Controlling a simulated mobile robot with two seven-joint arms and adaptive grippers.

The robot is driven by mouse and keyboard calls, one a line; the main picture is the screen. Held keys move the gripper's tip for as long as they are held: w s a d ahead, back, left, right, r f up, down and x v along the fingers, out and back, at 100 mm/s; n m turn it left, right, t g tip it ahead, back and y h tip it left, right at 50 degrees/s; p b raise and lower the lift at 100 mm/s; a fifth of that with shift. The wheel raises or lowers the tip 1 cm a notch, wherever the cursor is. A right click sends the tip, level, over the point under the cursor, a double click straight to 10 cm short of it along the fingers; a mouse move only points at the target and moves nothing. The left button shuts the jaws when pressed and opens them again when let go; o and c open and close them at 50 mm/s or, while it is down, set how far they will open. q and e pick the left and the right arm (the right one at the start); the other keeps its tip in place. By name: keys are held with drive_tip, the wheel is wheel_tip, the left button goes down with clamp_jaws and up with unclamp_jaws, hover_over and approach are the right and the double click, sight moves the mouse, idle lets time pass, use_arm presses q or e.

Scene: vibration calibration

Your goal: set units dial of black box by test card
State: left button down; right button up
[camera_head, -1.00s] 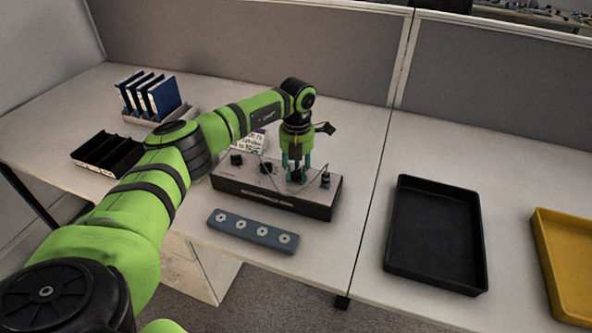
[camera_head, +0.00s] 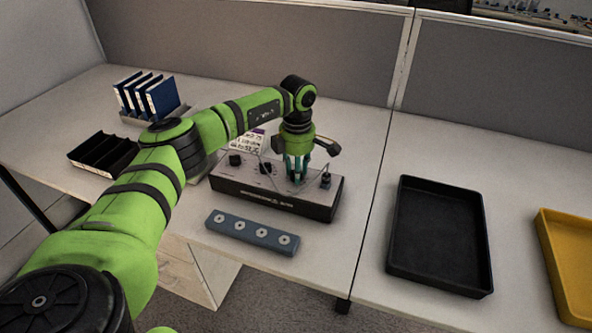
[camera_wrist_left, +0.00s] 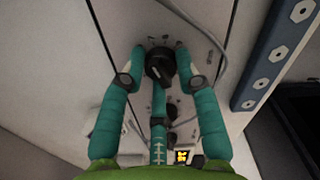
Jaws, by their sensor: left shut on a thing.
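The black box (camera_head: 262,200) stands on the desk, with a light grey top panel and a row of black dials. My left gripper (camera_head: 296,178) points down over its right part. In the left wrist view the gripper (camera_wrist_left: 160,66) is shut on a black dial (camera_wrist_left: 160,68), with teal fingers on both sides of it. Two other dials, the left dial (camera_head: 235,159) and the middle dial (camera_head: 266,168), are free. The test card (camera_head: 247,143) stands behind the box, partly hidden by my arm. The dial's own markings are too small to read. My right gripper is not in view.
A blue-grey bar with several holes (camera_head: 252,232) lies in front of the box. A black connector with a cable (camera_head: 326,180) stands at the box's right end. A black tray (camera_head: 399,262) and a yellow tray (camera_head: 549,256) are at right. Blue binders (camera_head: 160,98) and a black organizer (camera_head: 79,156) are at left.

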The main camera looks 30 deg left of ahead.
use_arm(q)
drive_tip(key=m, duration=0.2)
drive_tip(key=d+m, duration=0.1)
drive_tip(key=shift+f+m, duration=0.15)
drive_tip(key=shift+m, duration=0.25)
drive_tip(key=m+b, duration=0.1)
drive_tip(key=m, duration=0.2)
drive_tip(key=shift+s+m, duration=0.15)
drive_tip(key=shift+m, duration=0.15)
drive_tip(key=m, duration=0.6)
drive_tip(key=shift+s+f+b, duration=0.15)
drive_tip(key=shift+s+b, duration=0.05)
drive_tip(key=shift+b, duration=0.1)
drive_tip(key=c, duration=1)
unclamp_jaws()
drive_tip(key=shift+o, duration=0.5)
drive_tip(key=shift+r, duration=0.2)
drive_tip(key=shift+a, duration=0.15)
